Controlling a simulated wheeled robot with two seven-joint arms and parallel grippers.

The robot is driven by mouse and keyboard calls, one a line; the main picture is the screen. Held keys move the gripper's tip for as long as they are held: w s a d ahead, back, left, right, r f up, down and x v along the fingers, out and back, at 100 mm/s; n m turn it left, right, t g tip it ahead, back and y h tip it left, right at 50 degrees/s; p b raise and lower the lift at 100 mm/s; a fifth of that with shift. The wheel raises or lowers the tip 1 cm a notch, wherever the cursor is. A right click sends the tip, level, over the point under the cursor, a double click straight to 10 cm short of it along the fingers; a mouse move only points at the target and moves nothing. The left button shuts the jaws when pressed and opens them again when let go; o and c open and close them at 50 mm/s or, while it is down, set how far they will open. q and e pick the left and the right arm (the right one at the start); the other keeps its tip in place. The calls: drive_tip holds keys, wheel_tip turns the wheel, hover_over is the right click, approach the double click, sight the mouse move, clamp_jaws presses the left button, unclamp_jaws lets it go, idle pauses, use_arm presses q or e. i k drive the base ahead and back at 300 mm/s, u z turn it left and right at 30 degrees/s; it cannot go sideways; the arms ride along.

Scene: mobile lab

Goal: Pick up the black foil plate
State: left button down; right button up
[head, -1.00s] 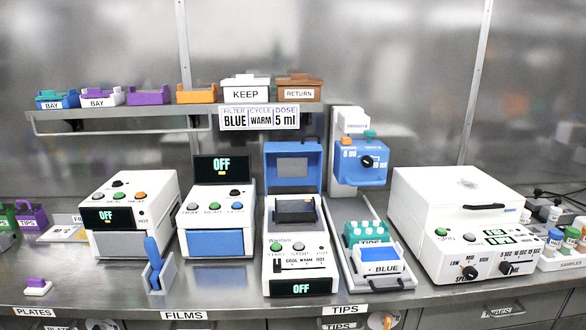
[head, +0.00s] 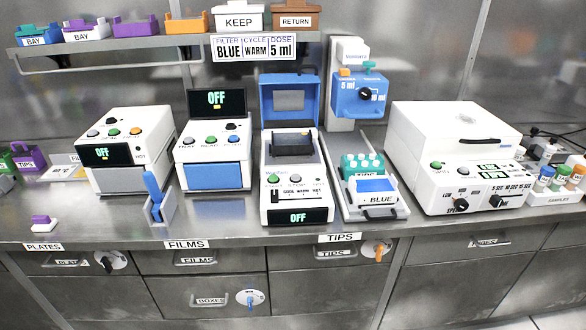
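I cannot make out a black foil plate for certain. A dark block (head: 292,143) sits in the white machine with the raised blue lid (head: 289,96), at the middle of the bench; I cannot tell whether it is the plate. The drawer labelled PLATES (head: 75,262) is shut at the lower left, so its inside is hidden. Neither of my grippers is in view.
A shelf (head: 150,43) with coloured bins runs behind. Shut FILMS, BOXES and TIPS drawers lie below the bench front.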

sight(282, 144)
drive_tip(key=u, duration=0.45)
drive_tip(key=k, duration=0.55)
drive_tip(key=u, duration=0.95)
drive_tip(key=i, duration=0.6)
drive_tip(key=z, duration=0.7)
drive_tip(key=i, duration=0.65)
drive_tip(key=z, duration=0.65)
